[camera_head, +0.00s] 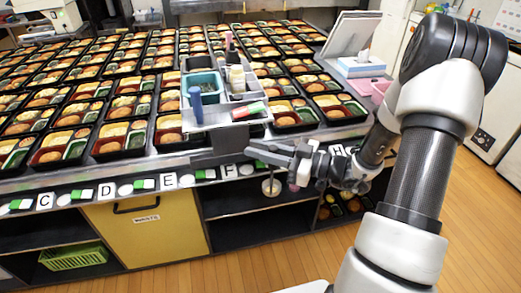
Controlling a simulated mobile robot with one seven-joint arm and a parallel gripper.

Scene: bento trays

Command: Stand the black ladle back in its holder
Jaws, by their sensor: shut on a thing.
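My gripper (256,151) reaches left from the arm at the counter's front edge. It is shut on a dark thing at its fingertips, which looks like the black ladle, though its shape is hard to make out against the dark counter front. A grey caddy (211,117) with several compartments stands behind and above the gripper, near the front of the counter. It holds a teal container (203,83), a blue-handled tool (196,104) and bottles. I cannot tell which compartment is the ladle's holder.
Rows of bento trays (122,141) fill the counter around the caddy. A tissue box (361,67) and a tablet-like stand (349,37) are at the back right. Below are a yellow cabinet (150,235) and open shelves with a green basket (73,257).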

